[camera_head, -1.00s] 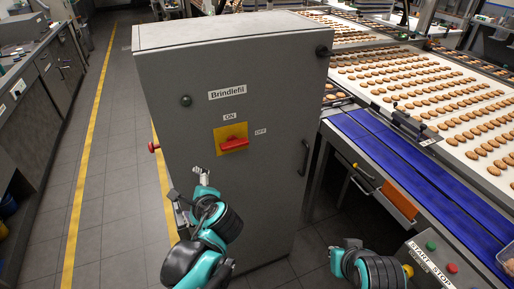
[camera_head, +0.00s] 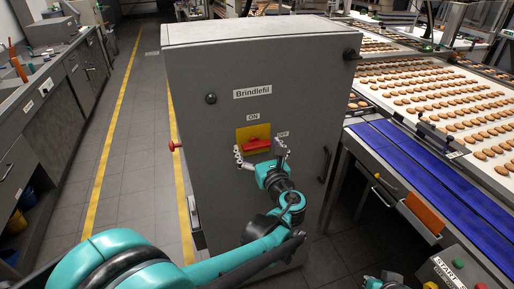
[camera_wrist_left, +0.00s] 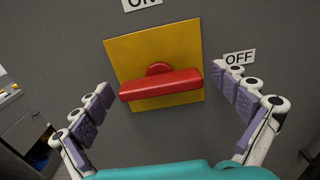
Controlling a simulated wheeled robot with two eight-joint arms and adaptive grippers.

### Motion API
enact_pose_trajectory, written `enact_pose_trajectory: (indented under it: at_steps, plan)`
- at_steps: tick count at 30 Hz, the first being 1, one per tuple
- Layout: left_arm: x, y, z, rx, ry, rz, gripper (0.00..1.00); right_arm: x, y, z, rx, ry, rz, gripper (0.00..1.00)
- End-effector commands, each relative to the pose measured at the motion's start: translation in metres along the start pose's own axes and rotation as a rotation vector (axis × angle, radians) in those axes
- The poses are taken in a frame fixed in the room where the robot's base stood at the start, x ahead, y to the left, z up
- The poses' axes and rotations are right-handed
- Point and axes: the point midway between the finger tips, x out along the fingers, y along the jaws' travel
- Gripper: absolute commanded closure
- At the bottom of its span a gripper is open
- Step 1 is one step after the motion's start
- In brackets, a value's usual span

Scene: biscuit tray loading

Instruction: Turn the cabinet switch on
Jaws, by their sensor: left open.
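The grey cabinet (camera_head: 215,125) stands upright in front of me. Its switch has a red handle (camera_head: 257,145) on a yellow plate (camera_head: 244,132); the handle also shows in the left wrist view (camera_wrist_left: 160,86). The handle lies nearly level, its right end toward the OFF label (camera_wrist_left: 239,57). The ON label (camera_head: 252,117) is above the plate. My left gripper (camera_head: 260,150) is open at the switch, one finger on each side of the handle; in the left wrist view both fingers stand apart from it. Only a bit of my right arm shows at the bottom edge, its fingers unclear.
A black door handle (camera_head: 325,165) is on the cabinet's right. A red knob (camera_head: 175,146) sticks out at its left side. A blue conveyor (camera_head: 410,165) and biscuit belt are to the right. A clear floor aisle (camera_head: 135,160) runs to the left.

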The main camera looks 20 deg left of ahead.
Motion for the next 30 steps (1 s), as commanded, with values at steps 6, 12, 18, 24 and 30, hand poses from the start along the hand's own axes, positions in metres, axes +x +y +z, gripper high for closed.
enact_pose_trajectory:
  at_steps: [6, 12, 18, 24, 30]
  plan:
    - [0.0037, 0.0005, 0.0003, -0.001, 0.000, 0.001, 0.02, 0.0005, 0.0000, 0.0003, 0.000, 0.000, 0.000, 1.00]
    - [0.0034, 0.0004, 0.0003, -0.001, 0.001, 0.000, 0.31, 0.0004, 0.0000, 0.0003, 0.000, 0.000, 0.000, 1.00]
    - [0.0034, 0.0004, 0.0004, -0.001, 0.001, 0.000, 0.52, 0.0004, 0.0000, 0.0003, 0.000, 0.000, 0.000, 1.00]
    - [0.0034, 0.0004, 0.0005, -0.018, 0.000, 0.000, 0.52, 0.0001, 0.0000, 0.0001, 0.000, 0.000, 0.000, 1.00]
    - [0.0034, 0.0006, 0.0008, -0.095, 0.001, 0.000, 0.52, -0.0014, 0.0000, -0.0010, 0.000, 0.000, 0.000, 1.00]
